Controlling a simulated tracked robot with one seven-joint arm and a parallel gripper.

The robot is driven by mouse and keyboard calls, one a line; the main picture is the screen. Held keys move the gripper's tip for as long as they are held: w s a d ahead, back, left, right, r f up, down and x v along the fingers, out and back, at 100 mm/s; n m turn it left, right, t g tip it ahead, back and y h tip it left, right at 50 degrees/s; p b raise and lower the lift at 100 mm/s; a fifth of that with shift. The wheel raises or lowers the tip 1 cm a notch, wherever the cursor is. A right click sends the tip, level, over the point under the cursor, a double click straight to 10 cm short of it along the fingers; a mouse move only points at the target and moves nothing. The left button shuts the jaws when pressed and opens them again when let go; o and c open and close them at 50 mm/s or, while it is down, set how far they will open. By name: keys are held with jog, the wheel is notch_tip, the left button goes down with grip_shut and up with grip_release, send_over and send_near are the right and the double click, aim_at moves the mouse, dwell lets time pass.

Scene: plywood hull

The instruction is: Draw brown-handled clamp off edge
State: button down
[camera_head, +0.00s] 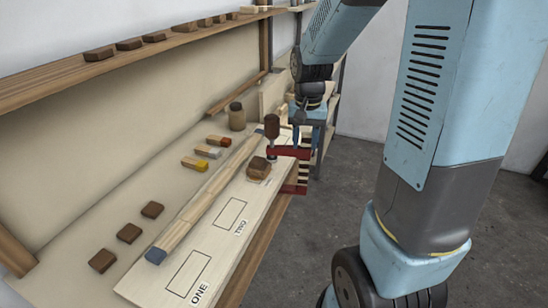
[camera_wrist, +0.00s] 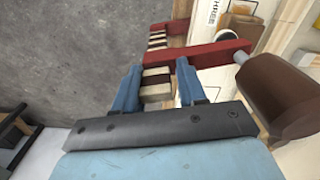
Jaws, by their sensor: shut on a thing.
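The brown-handled clamp has an upright brown handle (camera_head: 271,127), a red upper jaw (camera_head: 289,152) and a red lower jaw (camera_head: 294,189), joined by a striped dark-and-cream bar. It sits at the right edge of the pale board (camera_head: 213,240), its upper jaw reaching over the board and its lower jaw below board level. Whether its screw foot touches the board cannot be told. In the wrist view the handle (camera_wrist: 290,95) is at right. My gripper (camera_wrist: 158,82) is shut on the striped bar, one blue finger on each side; the fingertips are partly hidden in the head view.
A brown block (camera_head: 258,167) lies on the board close to the clamp. A long wooden strip (camera_head: 208,200) with dark ends runs along the board. A jar (camera_head: 237,116) and several small blocks stand behind it. Open floor (camera_head: 340,200) lies right of the bench.

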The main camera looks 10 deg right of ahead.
jog(key=shift+s+d, duration=0.25)
jog(key=shift+d, duration=0.15)
jog(key=shift+s+d, duration=0.7)
jog(key=shift+d, duration=0.2)
jog(key=shift+s+d, duration=0.7)
jog(key=shift+d, duration=0.15)
jog(key=shift+r, duration=0.1)
dwell(0.6)
notch_tip(320, 180, up, 17)
dwell(1.8)
jog(key=shift+s+d, duration=0.1)
